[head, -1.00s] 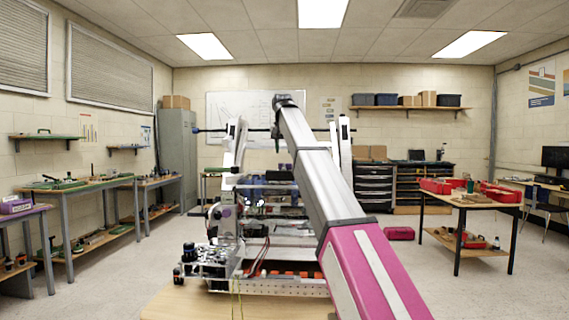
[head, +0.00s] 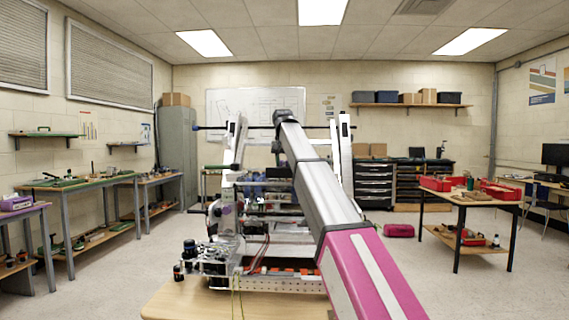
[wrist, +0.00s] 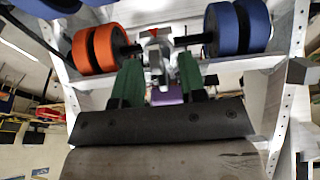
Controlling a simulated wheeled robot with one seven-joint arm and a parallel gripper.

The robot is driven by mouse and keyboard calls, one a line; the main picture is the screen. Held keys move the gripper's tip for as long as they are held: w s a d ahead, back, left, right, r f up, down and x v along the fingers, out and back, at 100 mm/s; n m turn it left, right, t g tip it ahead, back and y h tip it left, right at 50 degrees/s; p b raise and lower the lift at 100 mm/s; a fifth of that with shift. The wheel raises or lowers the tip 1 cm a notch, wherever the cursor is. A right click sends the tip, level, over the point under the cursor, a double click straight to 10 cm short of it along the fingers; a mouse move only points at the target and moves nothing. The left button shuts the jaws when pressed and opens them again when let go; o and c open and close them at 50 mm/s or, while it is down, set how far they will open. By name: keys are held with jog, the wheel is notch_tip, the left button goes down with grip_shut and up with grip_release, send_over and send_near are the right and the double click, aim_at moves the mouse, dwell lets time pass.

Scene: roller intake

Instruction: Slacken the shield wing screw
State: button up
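In the wrist view a small silver and grey fitting (wrist: 158,52) with a red mark stands between the roller pairs, just ahead of my fingertips. It may be the shield wing screw, but its wings cannot be made out. My gripper (wrist: 158,66) shows two green fingers, apart, one on each side of the line to this fitting. No contact is visible. A purple part (wrist: 167,94) lies behind, between the fingers. In the head view my gripper is hidden behind my arm, which reaches into the roller intake (head: 285,285) on the wooden table (head: 180,301).
Orange rollers (wrist: 96,50) sit left of my fingers and blue rollers (wrist: 238,28) right, on a dark shaft. A perforated metal rail (wrist: 290,75) runs down the right side. Workbenches (head: 75,186) line the left; a table with red bins (head: 470,197) stands right, with open floor around.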

grip_shut()
jog(key=shift+n+y, duration=0.3)
jog(key=shift+n, duration=1.2)
jog(key=shift+d+n, duration=0.1)
jog(key=shift+n, duration=0.7)
jog(key=shift+n+y, duration=0.3)
jog(key=shift+n, duration=0.3)
jog(key=shift+n+g+y, duration=0.3)
jog(key=shift+n, duration=1.1)
